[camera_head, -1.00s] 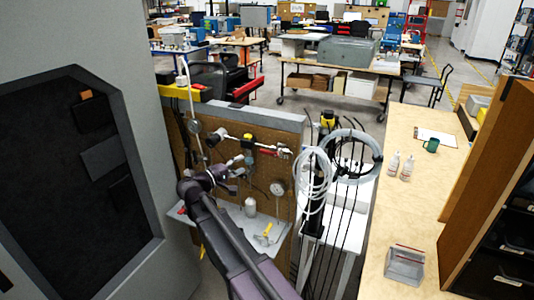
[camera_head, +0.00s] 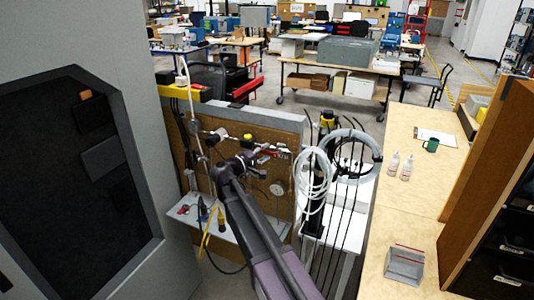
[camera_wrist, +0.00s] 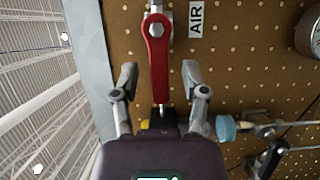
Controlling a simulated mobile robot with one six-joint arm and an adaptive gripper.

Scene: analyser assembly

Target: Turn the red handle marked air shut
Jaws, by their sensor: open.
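The red handle (camera_wrist: 158,65) fills the upper middle of the wrist view, mounted by a bolt on a metal fitting on the brown pegboard (camera_wrist: 240,70). The white AIR label (camera_wrist: 196,19) is beside its bolted end. My gripper (camera_wrist: 161,78) is open, with one finger on each side of the handle's free end and visible gaps on both sides. Whether the fingers are level with the handle in depth I cannot tell. In the head view the red handle (camera_head: 270,152) lies roughly sideways along the pipe, partly hidden by my gripper (camera_head: 252,158).
A blue knob (camera_wrist: 226,128) and metal valve fittings are close right of my gripper in the wrist view. A round gauge (camera_wrist: 309,35) is at the upper right. Coiled white hose (camera_head: 314,178) hangs right of the board. A shelf (camera_head: 185,207) juts out below.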

